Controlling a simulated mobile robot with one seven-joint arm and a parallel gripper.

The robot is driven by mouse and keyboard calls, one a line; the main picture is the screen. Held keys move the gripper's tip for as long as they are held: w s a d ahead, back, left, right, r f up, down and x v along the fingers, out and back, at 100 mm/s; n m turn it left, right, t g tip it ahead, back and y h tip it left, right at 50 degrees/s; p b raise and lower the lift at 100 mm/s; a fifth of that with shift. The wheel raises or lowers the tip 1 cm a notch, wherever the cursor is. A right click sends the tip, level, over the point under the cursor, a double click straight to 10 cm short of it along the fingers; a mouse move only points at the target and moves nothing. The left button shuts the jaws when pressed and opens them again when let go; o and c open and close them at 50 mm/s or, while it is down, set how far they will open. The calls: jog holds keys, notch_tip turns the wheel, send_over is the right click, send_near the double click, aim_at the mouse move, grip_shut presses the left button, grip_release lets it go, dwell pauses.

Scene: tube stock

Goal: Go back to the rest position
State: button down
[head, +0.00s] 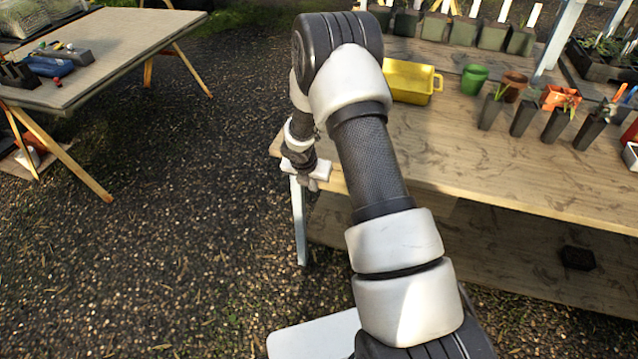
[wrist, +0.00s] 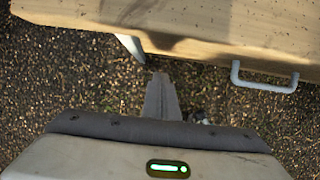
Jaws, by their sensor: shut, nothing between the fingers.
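My gripper (wrist: 162,82) shows in the wrist view with its grey fingers together and nothing between them. It hangs over the gravel, just off the edge of the wooden workbench (wrist: 215,25). In the head view my arm reaches forward and bends down, with the gripper (head: 313,186) low beside the workbench's left corner. The fingertips are too small there to make out clearly.
Another table (head: 110,50) stands left, with open gravel (head: 180,200) between.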

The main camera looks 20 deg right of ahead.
jog(key=s+r+m+p, duration=0.2)
jog(key=s+r+m, duration=0.2)
jog(key=r, duration=0.8)
jog(key=s+r+m+p, duration=0.3)
jog(key=s+r+m, duration=0.2)
jog(key=r, duration=0.7)
jog(key=s+r+m+p, duration=0.2)
jog(key=s+r+m, duration=0.2)
jog(key=r, duration=0.9)
jog(key=s+a+r+m+t+y+p, duration=0.1)
jog(key=s+a+r+m+p, duration=0.1)
jog(key=s+r+m, duration=0.5)
jog(key=s+a+r+m+t+y+p, duration=0.1)
jog(key=s+a+r+m+p, duration=0.2)
jog(key=s+r+m, duration=0.4)
jog(key=s+m, duration=0.2)
jog(key=s, duration=0.4)
jog(key=shift+s, duration=0.35)
